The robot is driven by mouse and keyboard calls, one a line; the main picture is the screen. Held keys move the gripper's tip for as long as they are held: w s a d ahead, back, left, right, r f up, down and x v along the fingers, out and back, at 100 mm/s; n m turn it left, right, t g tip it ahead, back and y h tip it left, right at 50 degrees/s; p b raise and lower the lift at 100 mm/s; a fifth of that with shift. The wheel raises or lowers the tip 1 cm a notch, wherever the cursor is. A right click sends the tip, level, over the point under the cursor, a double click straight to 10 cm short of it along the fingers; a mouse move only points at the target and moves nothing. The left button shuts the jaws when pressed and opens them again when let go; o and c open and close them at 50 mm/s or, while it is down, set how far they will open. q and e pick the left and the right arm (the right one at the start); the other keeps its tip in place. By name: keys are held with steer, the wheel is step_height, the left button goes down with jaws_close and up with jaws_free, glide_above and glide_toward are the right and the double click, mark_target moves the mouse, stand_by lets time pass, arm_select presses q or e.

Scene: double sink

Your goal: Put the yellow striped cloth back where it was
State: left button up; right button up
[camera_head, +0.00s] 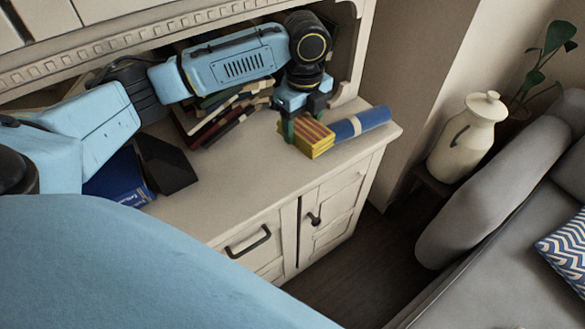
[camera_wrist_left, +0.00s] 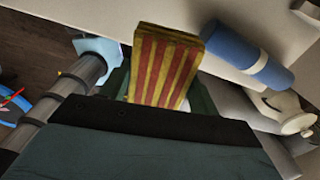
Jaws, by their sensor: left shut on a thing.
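The yellow striped cloth (camera_head: 316,138), a folded block with red stripes, is at the right end of the cabinet top (camera_head: 232,180). My left gripper (camera_head: 301,124) comes down over it from above and is shut on it. In the left wrist view the cloth (camera_wrist_left: 165,68) stands out from between the dark fingers (camera_wrist_left: 158,100), and its inner end is hidden by the gripper. I cannot tell whether the cloth touches the cabinet top. My right gripper is not in view.
A blue roll with a pale band (camera_head: 362,122) lies close to the right of the cloth, near the cabinet's edge. Several stacked books (camera_head: 212,118) are behind my left arm. A blue box (camera_head: 118,178) and a dark angular object (camera_head: 165,165) stand left. The front middle of the top is clear.

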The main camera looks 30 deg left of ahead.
arm_select(q)
steer(key=m, duration=0.2)
steer(key=a+f+m, duration=0.1)
steer(key=m, duration=0.1)
steer(key=w+a+f+m+b, duration=0.1)
steer(key=m, duration=0.1)
steer(key=shift+f, duration=0.15)
steer(key=m, duration=0.2)
steer(key=a+f+m, duration=0.1)
steer(key=m, duration=0.1)
steer(key=shift+w+a+f+b, duration=0.15)
steer(key=shift+w+a+b, duration=0.05)
steer(key=shift+w+b, duration=0.2)
steer(key=b, duration=0.1)
glide_above(293, 164)
step_height(293, 164, down, 5)
steer(key=shift+f, duration=0.2)
step_height(293, 164, down, 4)
steer(key=shift+f+b, duration=0.25)
steer(key=shift+b, duration=0.25)
steer(key=shift+f, duration=0.1)
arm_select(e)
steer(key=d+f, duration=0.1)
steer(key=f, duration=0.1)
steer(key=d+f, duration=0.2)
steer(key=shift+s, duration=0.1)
